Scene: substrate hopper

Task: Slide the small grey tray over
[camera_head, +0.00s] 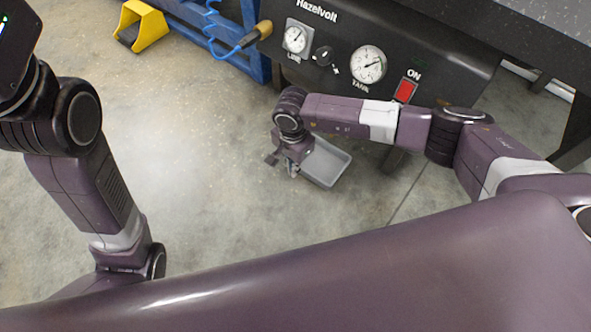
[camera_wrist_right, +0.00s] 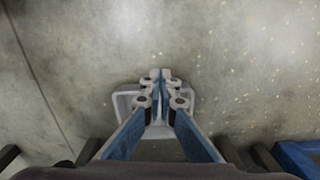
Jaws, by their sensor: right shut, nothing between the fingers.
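The small grey tray (camera_head: 328,164) lies on the concrete floor in front of the black machine, and it looks empty. In the wrist view its pale rim (camera_wrist_right: 122,101) shows on both sides of the fingers, and its middle is hidden behind them. My right gripper (camera_head: 292,171) points down at the tray's left side in the head view. In the wrist view the right gripper's fingertips (camera_wrist_right: 160,76) are together with nothing between them, at the tray's edge. I cannot tell whether they touch the tray. My left arm shows at the left, but its fingers are out of frame.
The black machine (camera_head: 430,75) with a tank gauge (camera_head: 368,64) and a red switch (camera_head: 405,91) stands behind the tray. A blue frame (camera_head: 225,45) with a hose and a yellow block (camera_head: 143,25) are at the back left. The floor left of the tray is clear.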

